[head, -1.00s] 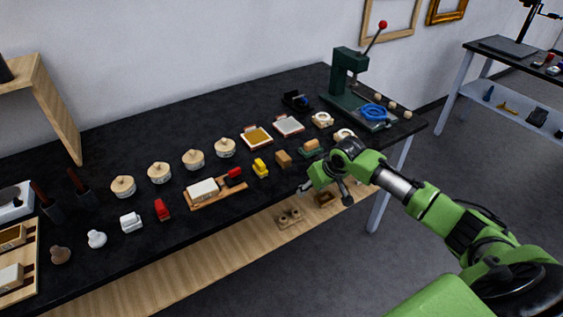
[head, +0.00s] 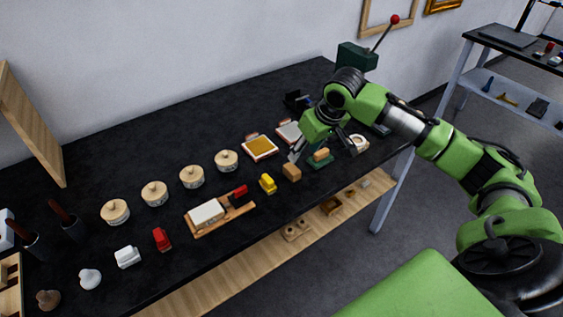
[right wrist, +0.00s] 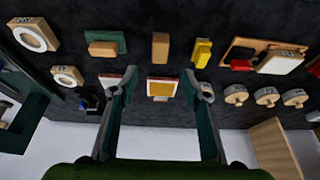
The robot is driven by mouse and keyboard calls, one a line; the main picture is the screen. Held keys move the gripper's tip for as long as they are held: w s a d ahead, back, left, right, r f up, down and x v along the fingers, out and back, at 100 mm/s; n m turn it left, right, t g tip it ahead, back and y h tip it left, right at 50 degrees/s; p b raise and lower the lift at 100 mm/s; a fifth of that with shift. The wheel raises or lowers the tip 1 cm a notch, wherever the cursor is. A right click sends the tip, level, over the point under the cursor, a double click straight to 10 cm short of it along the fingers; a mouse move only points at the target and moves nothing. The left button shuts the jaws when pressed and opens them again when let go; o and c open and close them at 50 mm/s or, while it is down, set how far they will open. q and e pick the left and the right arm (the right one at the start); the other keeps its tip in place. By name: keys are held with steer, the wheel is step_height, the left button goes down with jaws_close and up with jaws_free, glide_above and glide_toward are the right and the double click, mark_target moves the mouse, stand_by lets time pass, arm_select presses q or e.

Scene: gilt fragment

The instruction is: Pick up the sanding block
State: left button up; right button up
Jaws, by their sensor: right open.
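A plain tan block (head: 291,172), which looks like the sanding block, lies on the black table near its front edge. It also shows in the right wrist view (right wrist: 160,46), above the space between the fingertips. A similar tan block (head: 321,154) sits on a green base just to its right, so I cannot be certain which is the sanding block. My right gripper (head: 322,150) is open and empty, over the table just behind these blocks. In the right wrist view its two fingers (right wrist: 160,82) stand wide apart. My left gripper is not in view.
A yellow item (head: 268,184) stands close left of the plain block. A gold-topped square (head: 260,147) lies behind it. A wooden board (head: 220,214), several lidded round pots (head: 191,177) and a press (head: 357,57) share the table. The back left table surface is clear.

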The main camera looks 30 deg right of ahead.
steer(key=p, duration=0.1)
glide_above(293, 169)
steer(key=s, duration=0.2)
step_height(293, 169, down, 6)
steer(key=shift+d+f, duration=0.1)
steer(key=shift+f, duration=0.15)
steer(key=shift+w+f, duration=0.15)
steer(key=shift+f, duration=0.1)
steer(key=shift+p+x, duration=0.8)
steer(key=shift+x, duration=1.45)
steer(key=shift+f, duration=0.3)
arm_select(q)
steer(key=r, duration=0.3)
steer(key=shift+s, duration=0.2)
arm_select(e)
steer(key=c, duration=1.1)
